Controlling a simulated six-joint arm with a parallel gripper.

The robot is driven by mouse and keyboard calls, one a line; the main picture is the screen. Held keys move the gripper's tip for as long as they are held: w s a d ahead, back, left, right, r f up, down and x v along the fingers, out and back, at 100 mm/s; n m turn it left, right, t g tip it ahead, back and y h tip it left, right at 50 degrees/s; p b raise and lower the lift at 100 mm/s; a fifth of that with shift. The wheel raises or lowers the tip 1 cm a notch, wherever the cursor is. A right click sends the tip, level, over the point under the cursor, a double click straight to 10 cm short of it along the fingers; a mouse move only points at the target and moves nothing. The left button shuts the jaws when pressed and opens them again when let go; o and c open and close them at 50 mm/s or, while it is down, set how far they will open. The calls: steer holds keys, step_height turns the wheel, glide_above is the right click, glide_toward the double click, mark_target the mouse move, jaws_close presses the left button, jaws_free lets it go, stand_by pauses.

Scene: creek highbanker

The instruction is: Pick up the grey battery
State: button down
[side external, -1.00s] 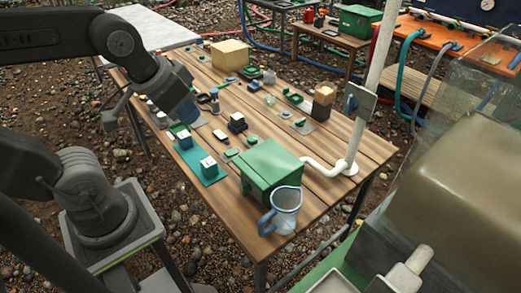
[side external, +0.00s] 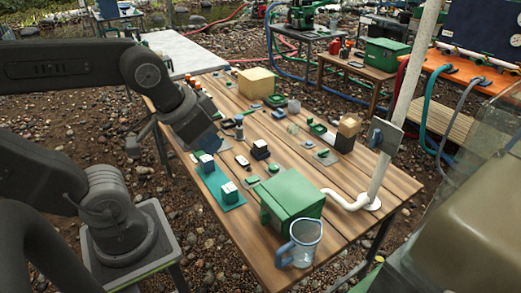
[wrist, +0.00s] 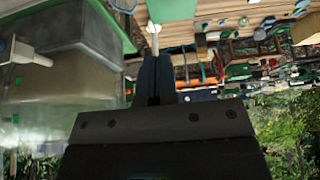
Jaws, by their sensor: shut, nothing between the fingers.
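I cannot pick out a grey battery with certainty in either view. Small blocks with pale tops stand on the wooden table (side external: 345,170): two on a teal mat (side external: 213,181), and a dark one (side external: 260,149) to the right of it. My gripper (wrist: 153,80) is shut and empty in the wrist view, its two dark fingers together. In the side external view, the end of my arm is over the table's left side, above and behind the teal mat. The fingertips are not clear there, and the arm hides the tabletop behind it.
A green box (side external: 292,196) and a clear jug (side external: 303,243) stand at the table's near end. A white pipe (side external: 398,110) rises at the right edge. A tan block (side external: 256,82) sits at the back. Several small items crowd the middle.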

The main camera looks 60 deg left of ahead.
steer(key=c, duration=1.8)
jaws_free()
steer(key=o, duration=1.4)
steer(key=shift+c, duration=0.2)
